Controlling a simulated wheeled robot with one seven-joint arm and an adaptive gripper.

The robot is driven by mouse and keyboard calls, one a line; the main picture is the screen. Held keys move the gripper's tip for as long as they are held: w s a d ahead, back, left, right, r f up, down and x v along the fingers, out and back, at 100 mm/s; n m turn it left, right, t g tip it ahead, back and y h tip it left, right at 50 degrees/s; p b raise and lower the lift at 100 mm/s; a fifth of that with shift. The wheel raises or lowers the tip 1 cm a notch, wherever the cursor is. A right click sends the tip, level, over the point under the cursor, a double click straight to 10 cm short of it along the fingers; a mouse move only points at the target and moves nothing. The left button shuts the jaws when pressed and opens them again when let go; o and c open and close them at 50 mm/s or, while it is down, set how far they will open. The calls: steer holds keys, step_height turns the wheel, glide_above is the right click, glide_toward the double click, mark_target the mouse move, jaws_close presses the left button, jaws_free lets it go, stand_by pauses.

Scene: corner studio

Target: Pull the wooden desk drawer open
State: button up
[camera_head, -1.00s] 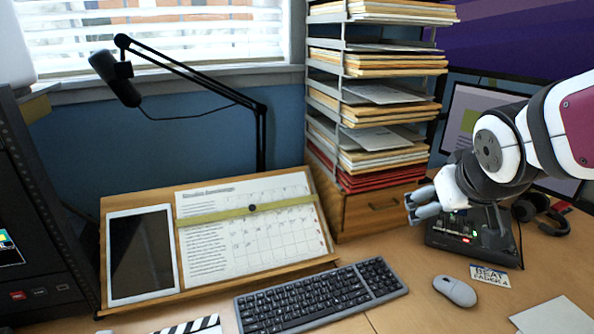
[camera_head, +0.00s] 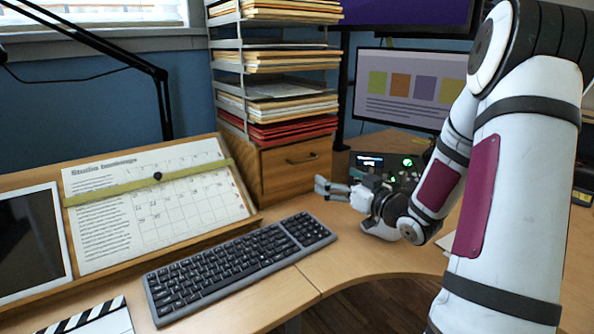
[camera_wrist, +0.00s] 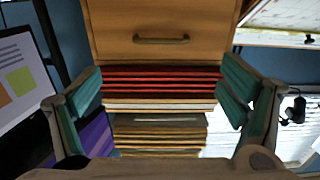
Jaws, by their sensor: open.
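The wooden desk drawer (camera_head: 282,180) is the front of a small wooden cabinet under the paper trays, and looks shut. Its dark bar handle (camera_head: 302,159) is in the upper part of the front. The wrist view appears upside down; there the drawer front (camera_wrist: 165,18) is at the top and the handle (camera_wrist: 161,40) above the space between my fingers. My gripper (camera_head: 322,187) is open and empty, in front of the drawer and lower than the handle in the head view. In the wrist view my fingers (camera_wrist: 162,82) are spread wide, apart from the handle.
Trays of folders (camera_head: 285,100) are stacked on the cabinet. A keyboard (camera_head: 240,262) lies in front, with a slanted calendar board (camera_head: 185,212) to the left. A small black device with a lit screen (camera_head: 370,162) stands just right of the drawer. Bare desk (camera_head: 330,250) lies below my gripper.

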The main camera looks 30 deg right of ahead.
mark_target(307, 161)
steer(key=w, duration=0.4)
steer(key=w+b, duration=0.1)
steer(key=w, duration=0.4)
steer(key=w+b, duration=0.1)
steer(key=w, duration=0.3)
steer(key=shift+w+a, duration=0.25)
steer(key=shift+w, duration=0.1)
